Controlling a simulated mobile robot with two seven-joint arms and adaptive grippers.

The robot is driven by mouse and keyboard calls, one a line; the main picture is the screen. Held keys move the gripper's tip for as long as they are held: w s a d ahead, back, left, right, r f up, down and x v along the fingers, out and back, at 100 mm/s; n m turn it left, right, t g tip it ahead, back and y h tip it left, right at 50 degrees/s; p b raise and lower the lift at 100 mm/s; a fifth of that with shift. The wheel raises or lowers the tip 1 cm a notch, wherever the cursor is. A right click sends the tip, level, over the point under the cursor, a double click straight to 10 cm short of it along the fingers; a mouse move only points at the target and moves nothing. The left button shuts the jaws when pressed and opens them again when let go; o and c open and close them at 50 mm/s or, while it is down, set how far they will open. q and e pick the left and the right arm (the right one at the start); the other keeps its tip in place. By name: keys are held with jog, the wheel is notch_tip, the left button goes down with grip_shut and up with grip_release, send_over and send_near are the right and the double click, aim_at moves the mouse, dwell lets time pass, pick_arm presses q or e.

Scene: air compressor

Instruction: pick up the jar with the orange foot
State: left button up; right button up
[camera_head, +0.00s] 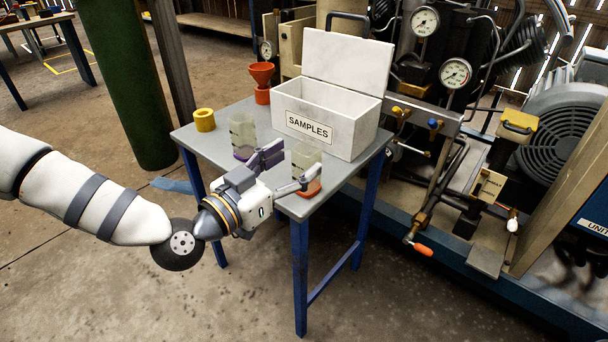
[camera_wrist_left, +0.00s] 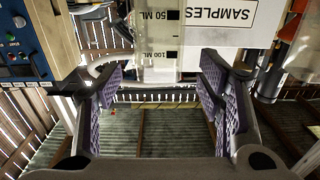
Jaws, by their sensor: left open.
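The jar with the orange foot (camera_head: 306,158) is a clear, upright cup near the front right of the grey table (camera_head: 220,142). Its orange foot (camera_head: 312,187) shows partly behind a finger. My left gripper (camera_head: 292,166) is open and level with the jar, with its fingers toward either side of it. In the left wrist view the clear jar (camera_wrist_left: 158,38), with 50 ML and 100 ML marks, appears upside down between the open fingers (camera_wrist_left: 162,80); I cannot tell whether they touch it. My right gripper is not in view.
A second clear jar with a purple foot (camera_head: 242,128) stands just left of the gripper. A white SAMPLES box (camera_head: 340,132) with its lid up is behind. A yellow ring (camera_head: 204,120) and an orange funnel (camera_head: 262,74) are at the back left. Compressor machinery stands at right.

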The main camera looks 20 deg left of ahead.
pick_arm(q)
jog(key=x, duration=0.4)
jog(key=shift+w+d+b, duration=0.1)
jog(key=shift+b, duration=0.2)
jog(key=c, duration=1.1)
jog(key=shift+c, duration=0.2)
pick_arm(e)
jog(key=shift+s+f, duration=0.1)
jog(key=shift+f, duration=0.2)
pick_arm(q)
jog(key=shift+r, duration=0.15)
jog(key=shift+r, duration=0.35)
jog(key=s+d+r+p, duration=0.2)
jog(key=s+r+p, duration=0.2)
jog(key=s+r, duration=0.2)
jog(key=s+d+r+p, duration=0.3)
jog(key=s+r+p, duration=0.2)
jog(key=s+r, duration=0.1)
jog(key=shift+s+d, duration=0.25)
jog(key=shift+s, duration=0.2)
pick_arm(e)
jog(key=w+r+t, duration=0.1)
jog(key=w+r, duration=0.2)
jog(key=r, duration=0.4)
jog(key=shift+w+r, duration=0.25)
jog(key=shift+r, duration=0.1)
